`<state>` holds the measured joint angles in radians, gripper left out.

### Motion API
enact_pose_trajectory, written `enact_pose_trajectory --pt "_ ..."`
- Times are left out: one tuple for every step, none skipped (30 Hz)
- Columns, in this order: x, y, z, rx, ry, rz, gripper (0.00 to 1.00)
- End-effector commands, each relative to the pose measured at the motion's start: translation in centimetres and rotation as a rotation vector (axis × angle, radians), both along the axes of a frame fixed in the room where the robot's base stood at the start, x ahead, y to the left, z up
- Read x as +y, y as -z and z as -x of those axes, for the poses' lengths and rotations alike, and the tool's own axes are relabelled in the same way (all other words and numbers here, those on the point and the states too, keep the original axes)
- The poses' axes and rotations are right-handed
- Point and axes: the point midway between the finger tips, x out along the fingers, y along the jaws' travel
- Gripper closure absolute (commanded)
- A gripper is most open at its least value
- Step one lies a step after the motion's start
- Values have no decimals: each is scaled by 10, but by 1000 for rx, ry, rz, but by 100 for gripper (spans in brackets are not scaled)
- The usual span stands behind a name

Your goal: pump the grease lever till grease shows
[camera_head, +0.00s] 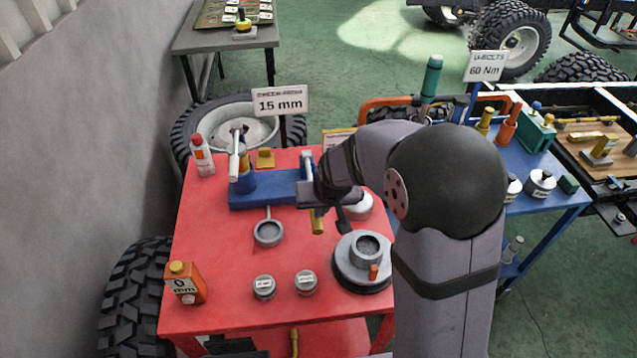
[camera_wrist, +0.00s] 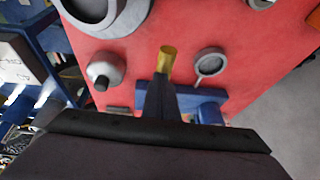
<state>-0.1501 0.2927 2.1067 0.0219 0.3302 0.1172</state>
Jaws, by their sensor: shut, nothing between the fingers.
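A blue pump-like unit (camera_head: 262,198) lies along the back of the red table. At its left end stands a short post with a pale, upright handle (camera_head: 234,158). A yellow cylindrical grip (camera_head: 318,224) shows just below my gripper (camera_head: 308,196) at the unit's right end; it also shows in the wrist view (camera_wrist: 167,60), just beyond my shut, empty fingers (camera_wrist: 163,86). I cannot tell whether the fingers touch it. The wrist view shows part of the blue unit (camera_wrist: 208,102) beside the fingers. My wrist hides part of the unit's right end. I can make out no grease.
The red table (camera_head: 225,255) also holds a grey ring with a handle (camera_head: 268,232), two small tins (camera_head: 264,287), a grey hub (camera_head: 362,262), a white round container (camera_head: 357,206), an orange can (camera_head: 184,283) and a red-capped bottle (camera_head: 202,156). Its middle left is clear.

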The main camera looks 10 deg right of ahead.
Motion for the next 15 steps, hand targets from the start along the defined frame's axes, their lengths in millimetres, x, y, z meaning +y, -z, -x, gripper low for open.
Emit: enact_pose_trajectory --pt "0 10 3 7 0 1 100" --pt "0 13 3 7 0 1 100" --pt "0 16 3 7 0 1 100" --pt "0 18 4 7 0 1 100" --pt "0 20 4 7 0 1 100" --pt "0 22 4 7 0 1 100" --pt "0 23 4 7 0 1 100" --pt "0 25 4 7 0 1 100" --pt "0 26 4 8 0 1 100" --pt "0 27 5 9 0 1 100" --pt "0 28 5 10 0 1 100" --pt "0 29 5 11 -1 2 100" --pt "0 29 6 12 -1 2 100" --pt "0 30 6 13 -1 2 100" --pt "0 30 7 15 -1 3 100"
